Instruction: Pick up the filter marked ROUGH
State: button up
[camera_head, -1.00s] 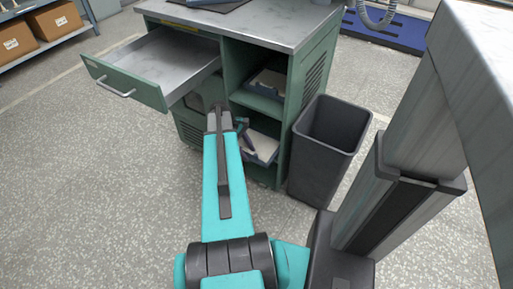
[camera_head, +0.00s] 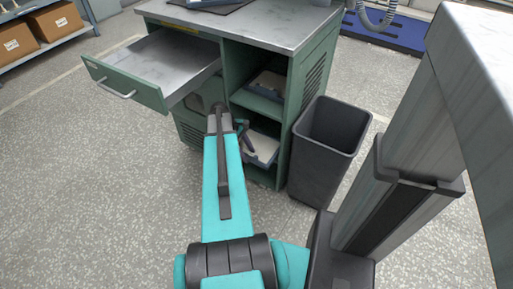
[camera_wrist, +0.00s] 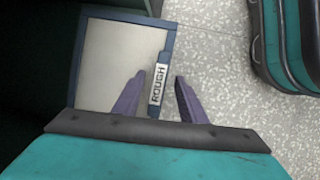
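The filter marked ROUGH (camera_wrist: 122,65) is a pale flat panel in a dark blue frame, with a white label reading ROUGH (camera_wrist: 158,83) on its right edge in the wrist view. My gripper (camera_wrist: 160,76) is open, one purple-grey finger on each side of the labelled edge. I cannot tell whether either finger touches it. In the head view a pale panel (camera_head: 265,150) lies in the lower compartment of the green cabinet, jutting toward the front, with my gripper (camera_head: 243,130) at its left end. Its label is not readable there, and my arm hides part of the opening.
The green cabinet (camera_head: 306,62) has another pale panel (camera_head: 269,83) on its upper shelf (camera_head: 257,104). An open drawer (camera_head: 127,84) juts out at the left. A dark bin (camera_head: 319,172) stands close on the right. The speckled floor (camera_head: 90,190) is clear at the left.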

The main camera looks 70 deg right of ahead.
jog(key=shift+f, duration=0.1)
jog(key=shift+c, duration=0.3)
grip_shut()
jog(key=shift+r+b, duration=0.25)
jog(key=shift+b, duration=0.1)
jog(key=r+p, duration=0.1)
jog(key=r, duration=0.3)
jog(key=r+p, duration=0.2)
jog(key=r, duration=0.1)
jog(key=shift+a+r, duration=0.2)
jog(key=shift+r, duration=0.2)
jog(key=w+a+p, duration=0.3)
jog(key=a+p, duration=0.7)
jog(key=a, duration=0.9)
jog(key=shift+a+f, duration=0.15)
jog(key=shift+f, duration=0.2)
